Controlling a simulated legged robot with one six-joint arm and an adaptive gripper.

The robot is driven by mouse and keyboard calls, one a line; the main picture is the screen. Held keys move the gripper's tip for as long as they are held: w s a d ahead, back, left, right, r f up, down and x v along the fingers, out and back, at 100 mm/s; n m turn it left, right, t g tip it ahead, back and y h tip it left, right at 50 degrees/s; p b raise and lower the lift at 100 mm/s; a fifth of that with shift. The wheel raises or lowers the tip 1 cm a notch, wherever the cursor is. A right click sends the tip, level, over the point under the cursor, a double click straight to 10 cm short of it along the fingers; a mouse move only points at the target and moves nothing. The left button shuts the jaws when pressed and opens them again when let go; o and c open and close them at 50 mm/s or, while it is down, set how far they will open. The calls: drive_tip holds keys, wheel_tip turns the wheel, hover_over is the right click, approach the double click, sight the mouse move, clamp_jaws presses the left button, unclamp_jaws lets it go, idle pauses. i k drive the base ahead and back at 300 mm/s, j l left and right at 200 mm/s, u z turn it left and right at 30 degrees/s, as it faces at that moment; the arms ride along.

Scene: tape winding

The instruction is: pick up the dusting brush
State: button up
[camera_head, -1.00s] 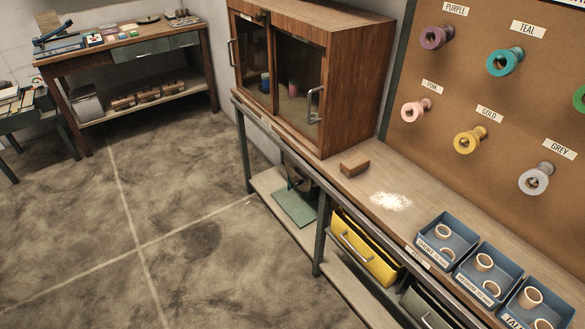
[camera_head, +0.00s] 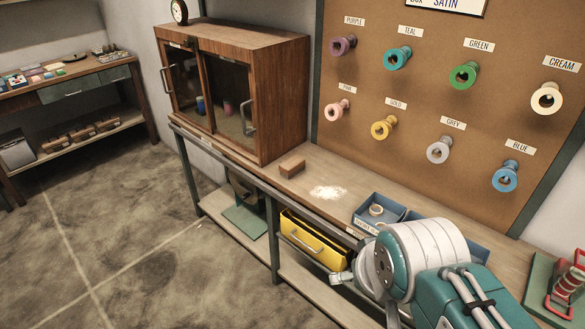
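A small brown block-shaped thing (camera_head: 292,167) lies on the bench top, left of a patch of white powder (camera_head: 328,192). It may be the dusting brush, but I see no bristles or handle on it. Nothing else in view looks clearly like a brush. My white and teal arm fills the lower right. Small grey-white parts of my gripper (camera_head: 352,282) seem to show at its left end, in front of the bench. The fingers are largely hidden, so I cannot tell their opening. The arm is apart from the brown block in the picture.
A wooden cabinet (camera_head: 275,95) with glass doors stands left of the block. Blue trays (camera_head: 390,207) with rings sit to the right, partly behind my arm. A pegboard (camera_head: 400,160) with coloured spools rises behind. A yellow drawer (camera_head: 308,238) hangs below. Floor is open at left.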

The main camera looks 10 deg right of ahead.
sight(290, 167)
drive_tip(key=i+j+z, duration=0.45)
drive_tip(key=i+j, duration=0.2)
drive_tip(key=i+j+z, duration=0.2)
drive_tip(key=j, duration=0.2)
drive_tip(key=i+j+z, duration=0.25)
drive_tip(key=j, duration=0.2)
drive_tip(key=i+j+z, duration=0.2)
drive_tip(key=j, duration=0.3)
drive_tip(key=i, duration=0.05)
